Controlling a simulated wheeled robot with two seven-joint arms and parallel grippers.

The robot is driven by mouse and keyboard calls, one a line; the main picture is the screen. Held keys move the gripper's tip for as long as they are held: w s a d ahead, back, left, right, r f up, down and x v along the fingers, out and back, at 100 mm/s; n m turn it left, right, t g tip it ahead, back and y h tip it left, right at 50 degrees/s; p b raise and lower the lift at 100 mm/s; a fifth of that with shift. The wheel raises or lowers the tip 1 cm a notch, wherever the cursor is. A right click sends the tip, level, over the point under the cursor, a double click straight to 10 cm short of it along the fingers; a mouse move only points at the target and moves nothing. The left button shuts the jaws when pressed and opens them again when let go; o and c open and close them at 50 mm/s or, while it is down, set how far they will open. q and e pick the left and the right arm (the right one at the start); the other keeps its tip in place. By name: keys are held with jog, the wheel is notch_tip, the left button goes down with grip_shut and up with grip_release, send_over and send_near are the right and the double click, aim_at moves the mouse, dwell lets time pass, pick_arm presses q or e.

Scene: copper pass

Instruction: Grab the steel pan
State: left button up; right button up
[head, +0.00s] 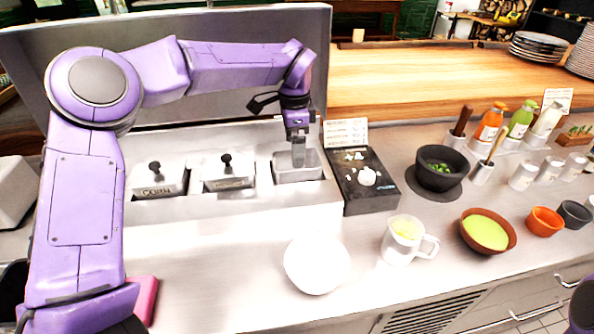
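The steel pan (312,172) is an open, shallow rectangular container set in the steel counter unit, right of two lidded pans. My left gripper (298,162) points straight down at this pan, with its fingertips at or just inside the opening near the back wall. The fingers are seen nearly edge-on, so their gap does not show, and I cannot tell whether they touch the pan. My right gripper is not in view.
Two lidded pans (228,184) with black knobs sit to the left. A dark board (372,198) with white pieces lies close on the right. A white bowl (317,265), a measuring jug (395,248) and a green-filled bowl (470,243) stand in front.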

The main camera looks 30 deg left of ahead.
pick_arm(q)
jog(key=f, duration=0.1)
jog(key=w+f, duration=0.1)
jog(key=f, duration=0.1)
jog(key=shift+d+f+p, duration=0.1)
jog(key=shift+f+p, duration=0.05)
jog(key=shift+p, duration=0.15)
jog(key=shift+s+f, duration=0.15)
jog(key=shift+f, duration=0.05)
jog(key=shift+s+r, duration=0.1)
jog(key=shift+s, duration=0.15)
jog(key=shift+w, duration=0.1)
jog(key=c, duration=1.1)
